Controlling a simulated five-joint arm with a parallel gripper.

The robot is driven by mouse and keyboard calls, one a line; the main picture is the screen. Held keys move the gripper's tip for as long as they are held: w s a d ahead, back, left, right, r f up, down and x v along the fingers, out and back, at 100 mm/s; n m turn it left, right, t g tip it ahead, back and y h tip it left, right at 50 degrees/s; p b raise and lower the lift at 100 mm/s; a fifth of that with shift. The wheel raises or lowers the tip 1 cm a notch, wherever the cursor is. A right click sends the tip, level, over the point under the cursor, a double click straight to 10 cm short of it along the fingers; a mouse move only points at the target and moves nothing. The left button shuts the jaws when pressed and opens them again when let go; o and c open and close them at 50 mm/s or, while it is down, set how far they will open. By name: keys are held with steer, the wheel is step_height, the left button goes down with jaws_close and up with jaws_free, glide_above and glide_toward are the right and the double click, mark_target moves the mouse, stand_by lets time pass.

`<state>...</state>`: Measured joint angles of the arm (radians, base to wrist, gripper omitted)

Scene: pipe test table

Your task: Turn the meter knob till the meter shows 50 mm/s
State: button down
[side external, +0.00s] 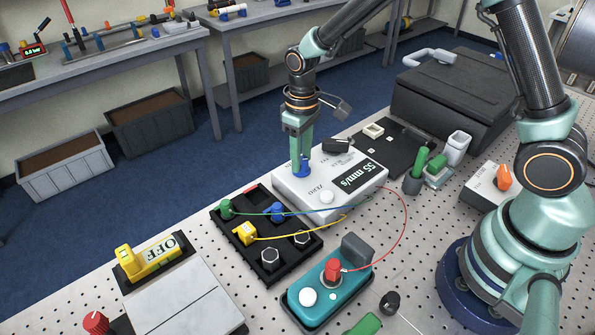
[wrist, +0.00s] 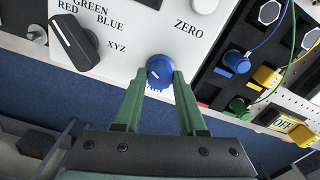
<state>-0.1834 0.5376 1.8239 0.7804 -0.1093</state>
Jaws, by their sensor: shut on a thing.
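The meter (side external: 345,185) is a white box on the perforated table, and its dark display (side external: 359,177) reads 55 mm/s. The blue meter knob (wrist: 159,72) has a white pointer mark and sits near the meter's edge. My gripper (wrist: 156,80) is shut on the knob, with one green finger on each side of it. In the side external view, my gripper (side external: 301,157) comes down from above onto the knob, and the fingers hide part of it. The label beside the knob is partly covered in the wrist view.
A black selector knob (wrist: 75,45) marked RED, GREEN, BLUE, XYZ and a white ZERO button (wrist: 204,5) share the meter's face. A black socket board (side external: 268,255) with coloured plugs and wires lies close by. A teal box (side external: 325,300) stands in front.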

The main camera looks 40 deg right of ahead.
steer(key=shift+n, duration=1.1)
steer(key=shift+c, duration=2.4)
jaws_free()
steer(key=shift+r, duration=0.1)
step_height(320, 180, up, 12)
